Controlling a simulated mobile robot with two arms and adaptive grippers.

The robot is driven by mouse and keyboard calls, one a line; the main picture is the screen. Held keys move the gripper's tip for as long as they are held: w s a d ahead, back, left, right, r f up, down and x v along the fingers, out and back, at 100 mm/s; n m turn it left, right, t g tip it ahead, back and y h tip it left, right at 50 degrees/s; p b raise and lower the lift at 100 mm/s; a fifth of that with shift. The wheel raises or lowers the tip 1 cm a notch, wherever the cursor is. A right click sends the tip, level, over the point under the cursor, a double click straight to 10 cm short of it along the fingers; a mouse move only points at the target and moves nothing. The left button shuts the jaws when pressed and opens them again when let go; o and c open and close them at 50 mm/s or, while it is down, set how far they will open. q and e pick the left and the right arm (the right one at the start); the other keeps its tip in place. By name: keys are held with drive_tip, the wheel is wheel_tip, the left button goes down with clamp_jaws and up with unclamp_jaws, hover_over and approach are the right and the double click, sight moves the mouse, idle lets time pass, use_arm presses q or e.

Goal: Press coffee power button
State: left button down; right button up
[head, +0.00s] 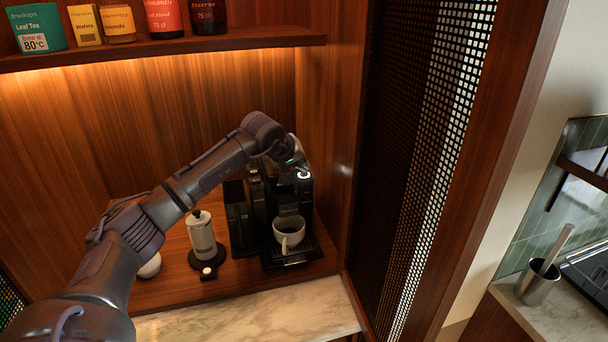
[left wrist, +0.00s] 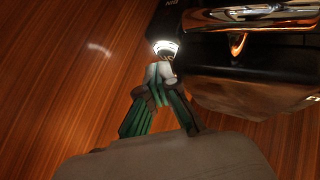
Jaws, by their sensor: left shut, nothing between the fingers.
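The black coffee machine (head: 258,205) stands at the back right of the wooden counter, with a white cup (head: 289,231) on its drip tray. Its power button (head: 303,175) is a white-lit ring on top at the front right; it also shows lit in the left wrist view (left wrist: 165,48). My left gripper (head: 299,165) reaches over the machine from behind the button. In the left wrist view its fingertips (left wrist: 159,73) are together and empty, right at the ring's near edge. I cannot tell whether they touch it. My right gripper is out of view.
A wooden side wall with a perforated panel (head: 420,170) is close on the right. A shelf (head: 160,48) with boxes and jars hangs above. The marble front edge (head: 250,312) is clear.

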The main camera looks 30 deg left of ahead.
sight(301, 174)
use_arm(q)
drive_tip(key=shift+f, duration=0.3)
drive_tip(key=shift+s+d+f+b, duration=0.1)
drive_tip(key=shift+f+b, duration=0.15)
drive_tip(key=shift+f, duration=0.1)
drive_tip(key=shift+s+d+f+b, duration=0.1)
drive_tip(key=shift+f+b, duration=0.1)
drive_tip(key=shift+f, duration=0.15)
idle(0.6)
drive_tip(key=shift+a+r, duration=0.1)
drive_tip(key=shift+w+a+r+p, duration=0.1)
drive_tip(key=shift+a+r+p, duration=0.1)
drive_tip(key=shift+r+p, duration=0.15)
drive_tip(key=shift+r, duration=0.15)
drive_tip(key=shift+a+r, duration=0.1)
drive_tip(key=shift+r, duration=0.35)
wheel_tip(301, 174, up, 5)
drive_tip(key=p, duration=0.3)
drive_tip(key=shift+a+f, duration=0.15)
drive_tip(key=shift+f, duration=0.05)
drive_tip(key=shift+r+p, duration=0.55)
